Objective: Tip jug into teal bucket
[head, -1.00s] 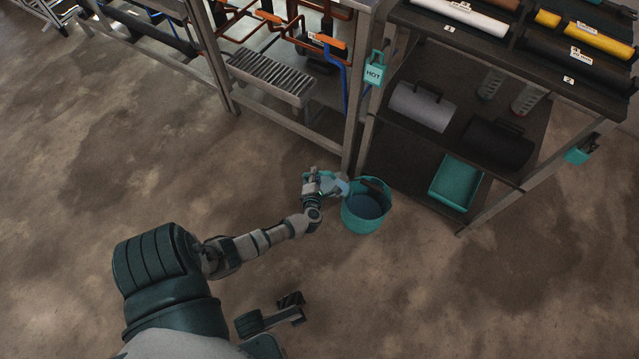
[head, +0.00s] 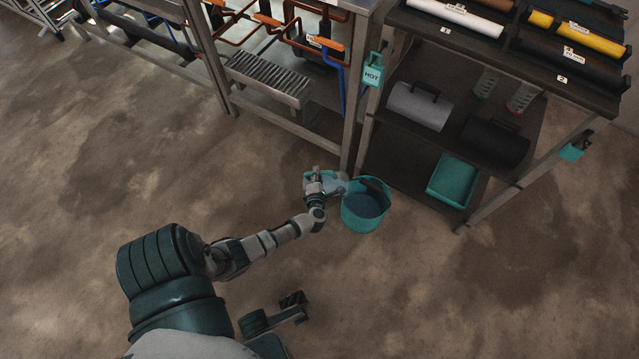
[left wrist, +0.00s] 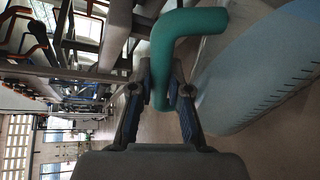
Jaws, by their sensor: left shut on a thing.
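My left gripper (head: 314,180) is shut on the teal handle (left wrist: 186,30) of a pale blue, see-through jug (head: 336,184). In the left wrist view the handle runs between the two fingers, and the jug's graduated wall (left wrist: 262,70) fills the right side. The jug is at the left rim of the teal bucket (head: 362,220), its far end by the rim. How far it is tilted is hard to tell. The bucket stands upright on the floor, with a dark blue-grey inside; I cannot make out its contents or any stream. My right gripper is not in view.
A metal workbench (head: 345,120) stands behind the jug. A rack (head: 415,165) to the right holds rollers, a grey box, a black box and a teal tray (head: 453,181). Bare floor (head: 450,290) lies open in front and to the right.

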